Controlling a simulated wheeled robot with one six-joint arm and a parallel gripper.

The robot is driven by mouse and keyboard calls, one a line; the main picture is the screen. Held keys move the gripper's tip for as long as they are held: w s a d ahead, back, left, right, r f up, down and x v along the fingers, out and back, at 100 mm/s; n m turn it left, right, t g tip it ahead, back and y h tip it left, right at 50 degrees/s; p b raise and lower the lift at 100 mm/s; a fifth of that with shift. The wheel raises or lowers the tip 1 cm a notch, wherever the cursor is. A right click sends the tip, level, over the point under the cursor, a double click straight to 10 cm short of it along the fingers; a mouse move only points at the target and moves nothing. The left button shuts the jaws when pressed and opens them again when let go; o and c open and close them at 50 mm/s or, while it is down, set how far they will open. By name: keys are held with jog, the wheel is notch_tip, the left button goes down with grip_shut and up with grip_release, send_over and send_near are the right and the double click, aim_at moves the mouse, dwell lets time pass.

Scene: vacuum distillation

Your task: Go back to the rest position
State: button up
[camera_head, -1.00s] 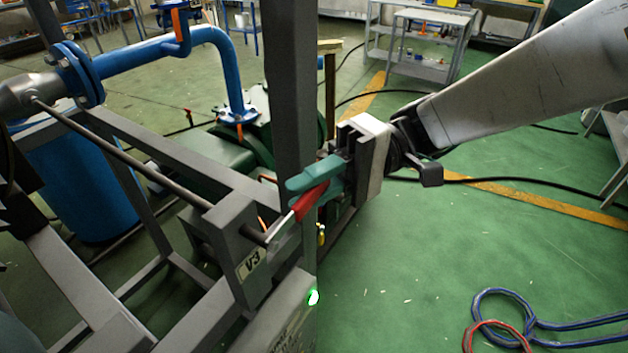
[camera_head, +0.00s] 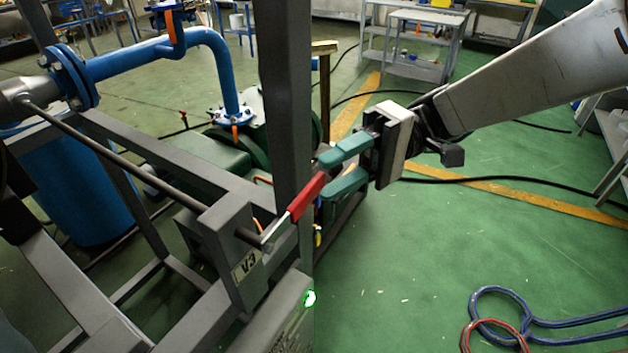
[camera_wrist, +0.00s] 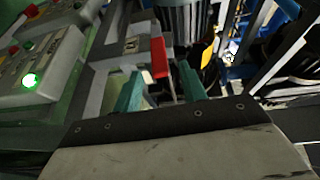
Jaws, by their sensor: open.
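The red valve handle (camera_head: 308,197) points up and to the right from its silver lever at the end of a long rod, beside the V3 label (camera_head: 246,264) on the grey frame. My gripper (camera_head: 336,176) is open, with teal fingers to the right of the handle. The handle's upper end lies close to the fingertips; I cannot tell whether they touch.
A dark upright post (camera_head: 287,100) stands just behind the handle. A control box with a green light (camera_head: 310,298) is below. Blue pipes (camera_head: 205,50) run at upper left. Coiled blue and red hoses (camera_head: 500,310) lie on the open green floor at right.

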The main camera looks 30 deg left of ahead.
jog(key=shift+v, duration=1.3)
